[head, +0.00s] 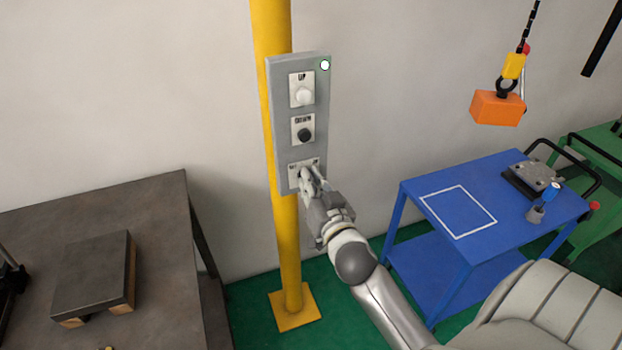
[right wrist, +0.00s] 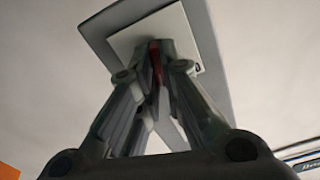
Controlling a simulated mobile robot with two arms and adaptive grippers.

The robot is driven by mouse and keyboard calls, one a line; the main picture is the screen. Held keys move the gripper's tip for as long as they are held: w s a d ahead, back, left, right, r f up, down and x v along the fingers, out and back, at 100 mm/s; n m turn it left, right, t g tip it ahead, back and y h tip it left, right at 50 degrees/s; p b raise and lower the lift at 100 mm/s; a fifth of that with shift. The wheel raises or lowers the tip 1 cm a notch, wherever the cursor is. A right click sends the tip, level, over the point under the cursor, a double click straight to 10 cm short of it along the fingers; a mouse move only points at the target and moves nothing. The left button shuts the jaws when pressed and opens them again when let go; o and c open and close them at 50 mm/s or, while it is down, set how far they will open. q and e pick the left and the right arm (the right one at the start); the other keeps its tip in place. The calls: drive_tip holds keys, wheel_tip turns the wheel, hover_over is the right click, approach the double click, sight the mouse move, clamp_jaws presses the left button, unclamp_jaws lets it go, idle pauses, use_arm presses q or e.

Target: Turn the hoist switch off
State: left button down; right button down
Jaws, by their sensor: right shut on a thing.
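A grey control panel (head: 283,125) is fixed to a yellow post. It carries a white button plate marked UP (head: 301,78), a plate with a black button (head: 305,134) below it, and a lowest plate (head: 294,170) that holds the switch. My right gripper (head: 309,180) is at this lowest plate and covers most of it. In the right wrist view its fingers (right wrist: 158,58) are closed on a thin red switch lever (right wrist: 156,62) in front of the white plate (right wrist: 128,42). The lever's exact position is mostly hidden. My left gripper is out of view.
An orange block (head: 497,108) hangs from a hoist hook (head: 508,82) at upper right. A blue cart (head: 420,195) with a metal fixture stands at right. A dark table (head: 150,200) stands at left. The yellow post (head: 289,250) rises from the green floor.

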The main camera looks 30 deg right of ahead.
drive_tip(key=shift+a+n+p, duration=0.15)
drive_tip(key=shift+n+p, duration=0.4)
drive_tip(key=shift+n, duration=1.6)
drive_tip(key=shift+a+n+p, duration=0.1)
drive_tip(key=shift+n+p, duration=0.45)
drive_tip(key=shift+n, duration=1.6)
drive_tip(key=c, duration=1.6)
unclamp_jaws()
drive_tip(key=v, duration=1.2)
